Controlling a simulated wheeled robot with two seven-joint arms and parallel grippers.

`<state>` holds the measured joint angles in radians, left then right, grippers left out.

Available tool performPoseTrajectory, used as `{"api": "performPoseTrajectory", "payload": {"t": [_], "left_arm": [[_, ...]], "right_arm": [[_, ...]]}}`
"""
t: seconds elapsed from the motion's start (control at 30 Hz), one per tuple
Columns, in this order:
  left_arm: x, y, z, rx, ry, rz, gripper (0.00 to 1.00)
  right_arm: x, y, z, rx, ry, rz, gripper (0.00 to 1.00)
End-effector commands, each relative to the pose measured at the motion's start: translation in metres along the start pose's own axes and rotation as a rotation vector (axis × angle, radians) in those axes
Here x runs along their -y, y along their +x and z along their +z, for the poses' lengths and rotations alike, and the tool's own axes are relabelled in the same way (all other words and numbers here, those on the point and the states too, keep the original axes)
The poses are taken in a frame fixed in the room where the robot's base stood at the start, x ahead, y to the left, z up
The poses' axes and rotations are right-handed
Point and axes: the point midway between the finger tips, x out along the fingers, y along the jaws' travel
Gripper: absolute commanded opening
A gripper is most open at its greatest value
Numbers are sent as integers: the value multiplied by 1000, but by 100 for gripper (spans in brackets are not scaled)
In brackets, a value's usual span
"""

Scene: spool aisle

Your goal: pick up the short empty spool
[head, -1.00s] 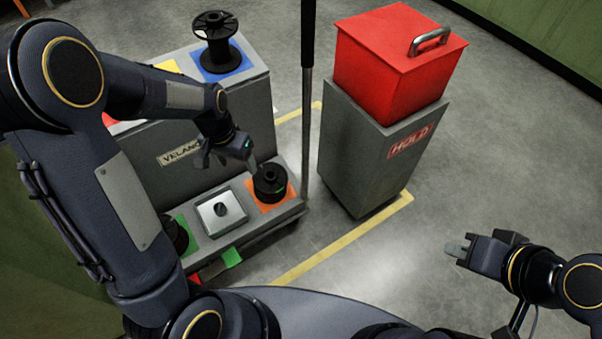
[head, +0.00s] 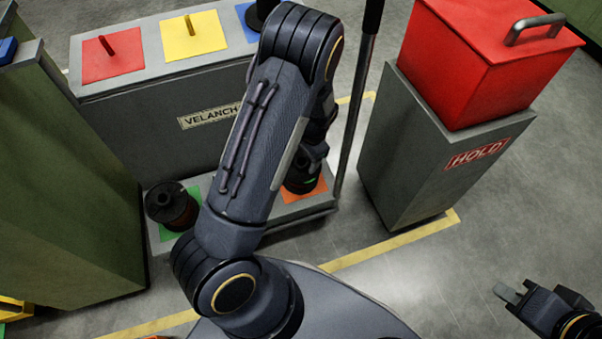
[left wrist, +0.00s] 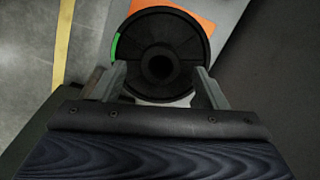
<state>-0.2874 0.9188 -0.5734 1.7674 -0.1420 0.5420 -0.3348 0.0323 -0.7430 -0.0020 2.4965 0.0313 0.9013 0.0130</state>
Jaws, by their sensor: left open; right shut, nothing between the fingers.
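The short empty spool (head: 300,187) is black and stands on an orange square (head: 319,190) on the low front step, partly hidden by my left arm in the head view. In the left wrist view the spool (left wrist: 160,32) shows from above, its round flange with a dark centre hole and a green mark at the left edge. My left gripper (left wrist: 161,82) is open, a finger toward each side of the spool's near part. I cannot tell whether the fingers touch it. My right gripper (head: 509,292) is shut and empty at the lower right, far from the spool.
A dark spool with brown winding (head: 172,208) stands on a green square. A tall black spool on blue is mostly hidden behind my arm. A dark pole (head: 360,95) stands right of the step. A red box (head: 470,65) sits on the grey HOLD cabinet (head: 420,150). A green cabinet (head: 60,180) is left.

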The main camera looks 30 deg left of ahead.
Motion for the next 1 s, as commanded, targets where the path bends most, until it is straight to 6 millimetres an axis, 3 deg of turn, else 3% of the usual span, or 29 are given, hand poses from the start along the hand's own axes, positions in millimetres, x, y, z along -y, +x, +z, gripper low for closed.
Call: {"api": "performPoseTrajectory", "payload": {"t": [0.07,0.3,0.8,1.0], "left_arm": [[0,12,0,-1,-1,0,67],[0,12,0,-2,0,0,67],[0,12,0,-1,0,0,1],[1,11,-1,-3,-1,-1,0]], "right_arm": [[-2,6,3,0,0,0,0],[-2,4,2,0,0,0,0],[-2,4,2,0,0,0,0],[-2,4,2,0,0,0,0]]}}
